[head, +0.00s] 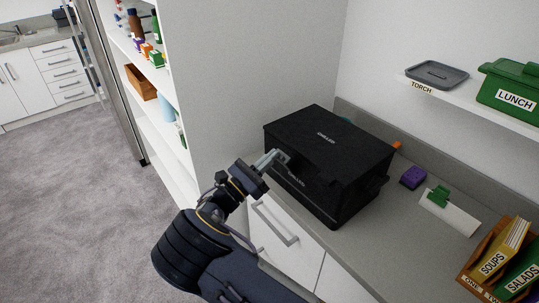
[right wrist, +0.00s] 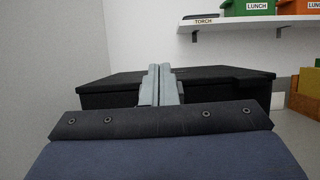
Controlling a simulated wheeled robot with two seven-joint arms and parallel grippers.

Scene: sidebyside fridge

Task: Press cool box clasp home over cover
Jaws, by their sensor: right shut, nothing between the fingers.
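The black cool box (head: 318,192) stands on the grey counter with its cover (head: 328,140) down on top. It also shows in the right wrist view (right wrist: 215,86), straight ahead. My right gripper (head: 276,157) is shut and empty, its fingertips at the front upper edge of the box, near the left part of that face. In the right wrist view the closed fingers (right wrist: 158,84) overlap the box front and the cover edge. The clasp is hidden or too dark to make out there, and I cannot tell if the fingertips touch it. My left gripper is not in view.
A purple block (head: 413,177) and a green clip on a white card (head: 459,217) lie right of the box. A wooden file box (head: 474,275) stands at the lower right. A shelf above holds a grey tray (head: 436,75) and a green LUNCH box (head: 512,92). Open shelving stands left.

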